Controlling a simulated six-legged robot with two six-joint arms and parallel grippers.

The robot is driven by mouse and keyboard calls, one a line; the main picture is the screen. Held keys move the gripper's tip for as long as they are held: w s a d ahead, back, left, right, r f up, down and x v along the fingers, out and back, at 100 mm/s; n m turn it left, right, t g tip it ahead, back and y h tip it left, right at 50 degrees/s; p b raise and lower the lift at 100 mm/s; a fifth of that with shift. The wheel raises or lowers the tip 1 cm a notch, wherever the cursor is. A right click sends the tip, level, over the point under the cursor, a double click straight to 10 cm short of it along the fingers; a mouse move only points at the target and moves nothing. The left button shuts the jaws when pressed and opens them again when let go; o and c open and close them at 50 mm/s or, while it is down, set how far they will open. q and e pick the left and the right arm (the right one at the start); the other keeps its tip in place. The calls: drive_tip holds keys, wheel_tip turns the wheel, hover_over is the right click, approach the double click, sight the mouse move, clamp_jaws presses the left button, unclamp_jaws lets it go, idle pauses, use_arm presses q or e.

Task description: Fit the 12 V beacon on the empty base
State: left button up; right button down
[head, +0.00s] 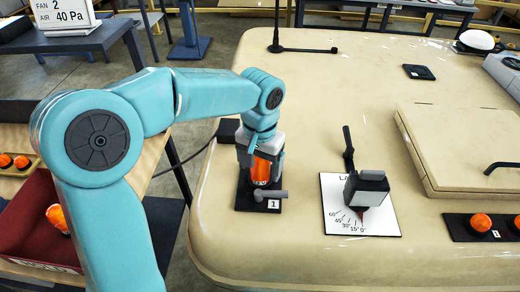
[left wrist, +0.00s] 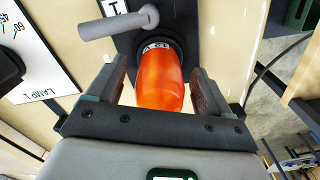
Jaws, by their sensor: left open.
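An orange beacon (head: 261,171) stands upright on the black base plate (head: 244,198) labelled 1, on the cream cab roof. The left wrist view shows the beacon (left wrist: 160,82) seated at a dark round socket, with a small white label partly readable as 12. My left gripper (head: 260,158) points down over it, open, one finger on each side, with gaps beside the beacon in the left wrist view. A grey lever (head: 268,194) sticks out beside the socket; it also shows in the left wrist view (left wrist: 118,22). My right gripper is not in view.
A white angle-scale plate (head: 335,212) with a black lamp (head: 366,188) stands to the right. A red bin (head: 35,225) at left holds an orange beacon; a wooden tray (head: 22,170) holds others.

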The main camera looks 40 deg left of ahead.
use_arm(q)
wheel_tip(320, 180, up, 16)
drive_tip(key=p, duration=0.1)
drive_tip(key=shift+p, duration=0.35)
drive_tip(key=shift+s+f, duration=0.1)
